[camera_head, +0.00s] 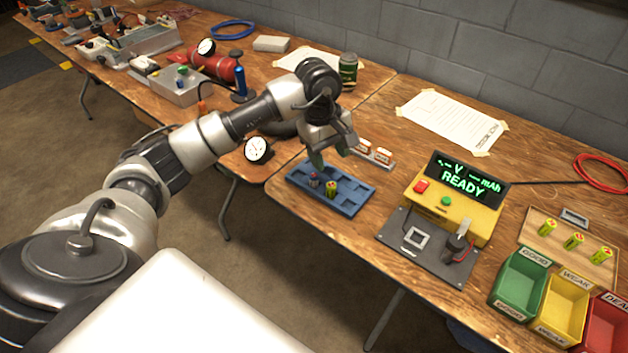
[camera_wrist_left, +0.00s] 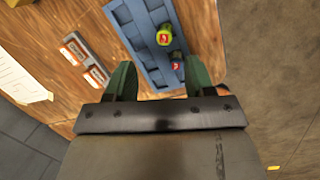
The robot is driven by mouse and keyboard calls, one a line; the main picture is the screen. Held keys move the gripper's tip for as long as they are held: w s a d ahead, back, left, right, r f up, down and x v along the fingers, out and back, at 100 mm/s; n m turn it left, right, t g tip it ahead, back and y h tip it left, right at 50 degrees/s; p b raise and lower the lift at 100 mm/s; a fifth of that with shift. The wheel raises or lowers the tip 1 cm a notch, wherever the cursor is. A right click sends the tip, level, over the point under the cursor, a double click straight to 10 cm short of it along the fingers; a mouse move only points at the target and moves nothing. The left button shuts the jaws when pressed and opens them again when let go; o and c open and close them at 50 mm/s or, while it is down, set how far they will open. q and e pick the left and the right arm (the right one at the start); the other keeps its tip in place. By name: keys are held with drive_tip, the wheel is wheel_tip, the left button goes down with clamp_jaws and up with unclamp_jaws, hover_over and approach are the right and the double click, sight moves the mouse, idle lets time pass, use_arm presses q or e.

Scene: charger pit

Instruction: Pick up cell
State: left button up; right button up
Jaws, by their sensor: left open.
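A blue tray (camera_head: 350,207) with compartments lies on the wooden bench near its front edge. A green cell (camera_head: 331,189) with a red mark stands in it, and a darker cell (camera_head: 313,179) with a reddish-purple top stands beside it to the left. In the left wrist view, the green cell (camera_wrist_left: 164,36) and the dark cell (camera_wrist_left: 177,61) sit in the tray (camera_wrist_left: 139,41). My left gripper (camera_head: 333,158) is open and empty, above the tray's far left part. In the wrist view, its green fingers (camera_wrist_left: 161,78) spread on either side of the tray's near end. My right gripper is not visible.
A yellow tester (camera_head: 459,208) reading READY stands right of the tray, with a grey fixture plate (camera_head: 424,258) before it. Green (camera_head: 521,285), yellow (camera_head: 562,310) and red bins (camera_head: 606,326) stand at the right.

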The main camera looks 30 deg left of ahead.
use_arm(q)
drive_tip(key=a, duration=0.1)
drive_tip(key=a+y, duration=0.2)
drive_tip(key=shift+s+a+r+g, duration=0.1)
drive_tip(key=shift+a+r+g, duration=0.2)
drive_tip(key=shift+a+r, duration=0.05)
hover_over(314, 175)
drive_tip(key=f, duration=0.4)
drive_tip(key=shift+s+d+f, duration=0.1)
drive_tip(key=shift+s+f, duration=0.15)
drive_tip(key=shift+f, duration=0.05)
drive_tip(key=f, duration=0.5)
drive_tip(key=shift+w+f, duration=0.25)
drive_tip(key=shift+f, duration=0.1)
drive_tip(key=c, duration=1)
clamp_jaws()
drive_tip(key=shift+r, duration=0.2)
